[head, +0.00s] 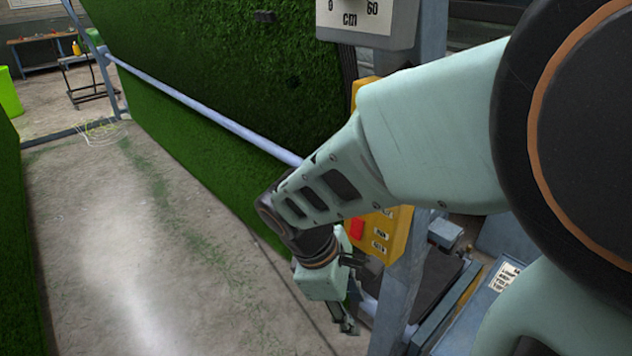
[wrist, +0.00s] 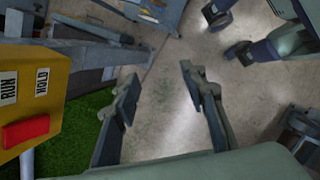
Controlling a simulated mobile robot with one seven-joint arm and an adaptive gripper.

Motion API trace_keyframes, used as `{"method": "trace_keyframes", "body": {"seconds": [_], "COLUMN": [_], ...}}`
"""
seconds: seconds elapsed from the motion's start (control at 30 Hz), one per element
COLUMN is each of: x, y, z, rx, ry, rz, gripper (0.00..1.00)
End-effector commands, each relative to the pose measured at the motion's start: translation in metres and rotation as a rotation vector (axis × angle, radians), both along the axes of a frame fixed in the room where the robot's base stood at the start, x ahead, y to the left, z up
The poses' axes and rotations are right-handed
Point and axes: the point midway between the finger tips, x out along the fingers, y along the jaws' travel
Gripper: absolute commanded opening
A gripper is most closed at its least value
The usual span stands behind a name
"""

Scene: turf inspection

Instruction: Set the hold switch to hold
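A yellow control box (head: 397,232) is mounted on a grey post, partly hidden behind my arm in the head view. It carries a red switch piece (head: 357,229) and small labels. In the wrist view the yellow box (wrist: 55,70) is at the left edge, with RUN and HOLD labels and the red piece (wrist: 25,130) beside them. I cannot tell which setting the switch is in. My gripper (head: 345,322) points down below and in front of the box, apart from it. In the wrist view my gripper (wrist: 158,78) is open, with nothing between its fingers.
A grey post (head: 397,290) stands beside the gripper. A pale horizontal rail (head: 200,108) crosses green turf panels (head: 230,60). A cm gauge box (head: 368,22) is above. Dark machinery (head: 430,285) lies right of the post. The concrete floor (head: 130,270) at left is mostly clear.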

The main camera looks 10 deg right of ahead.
Motion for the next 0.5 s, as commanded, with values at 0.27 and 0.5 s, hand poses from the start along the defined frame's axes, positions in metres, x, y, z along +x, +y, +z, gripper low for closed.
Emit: {"method": "trace_keyframes", "body": {"seconds": [0.27,0.5], "x": [0.027,0.057], "y": [0.005,0.027], "z": [0.003,0.036], "rx": [-0.316,-0.613], "ry": [0.065,0.065], "rz": [0.355,0.631], "gripper": [0.39,0.39]}}
